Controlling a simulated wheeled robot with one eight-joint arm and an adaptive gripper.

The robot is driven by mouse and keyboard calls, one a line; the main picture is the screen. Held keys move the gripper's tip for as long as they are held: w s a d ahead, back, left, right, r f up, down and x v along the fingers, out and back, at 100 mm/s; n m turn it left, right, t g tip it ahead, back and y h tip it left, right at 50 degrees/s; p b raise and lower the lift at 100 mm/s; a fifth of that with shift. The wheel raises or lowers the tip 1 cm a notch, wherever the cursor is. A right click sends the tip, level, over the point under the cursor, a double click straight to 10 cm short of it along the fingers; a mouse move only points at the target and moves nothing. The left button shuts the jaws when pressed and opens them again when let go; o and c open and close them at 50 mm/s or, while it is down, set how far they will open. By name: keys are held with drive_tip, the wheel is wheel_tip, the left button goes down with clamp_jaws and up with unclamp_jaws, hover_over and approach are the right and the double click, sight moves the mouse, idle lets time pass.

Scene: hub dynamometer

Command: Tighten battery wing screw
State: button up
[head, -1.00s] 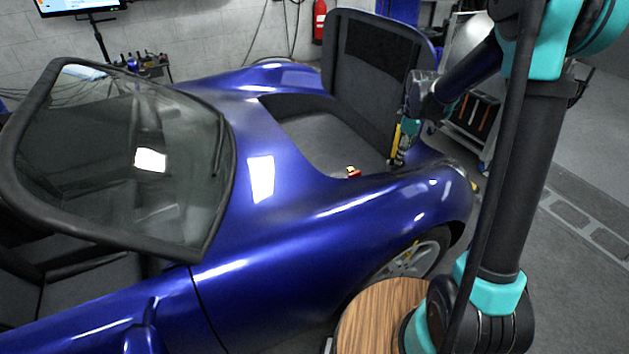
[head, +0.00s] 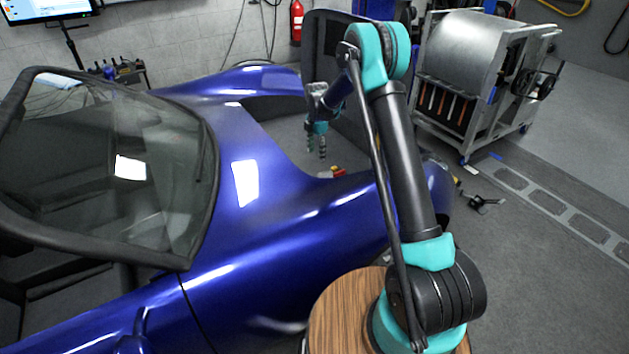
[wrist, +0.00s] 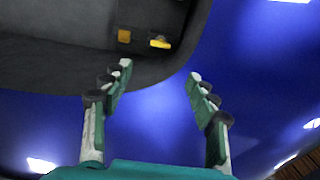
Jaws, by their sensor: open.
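A small red and yellow part (head: 338,172) sits at the near edge of the dark recess in the blue car's front. I cannot make out a wing screw shape on it. In the wrist view a yellow piece (wrist: 160,43) and an orange-yellow square (wrist: 124,36) lie in the dark recess, above and beyond my fingertips. My gripper (head: 317,150) points down over the recess, just left of the red and yellow part. In the wrist view my gripper (wrist: 158,72) has its fingers spread, with nothing between them.
The blue car body (head: 290,228) curves around the recess. The raised lid (head: 328,35) stands behind my gripper, partly hidden by my arm. A metal cart (head: 485,75) stands at the right. Grey floor (head: 530,280) is open on the right.

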wheel_tip(320, 180, down, 15)
drive_tip(key=shift+r, duration=0.1)
idle(0.3)
drive_tip(key=shift+c, duration=0.5)
drive_tip(key=c, duration=1.1)
drive_tip(key=shift+o, duration=0.2)
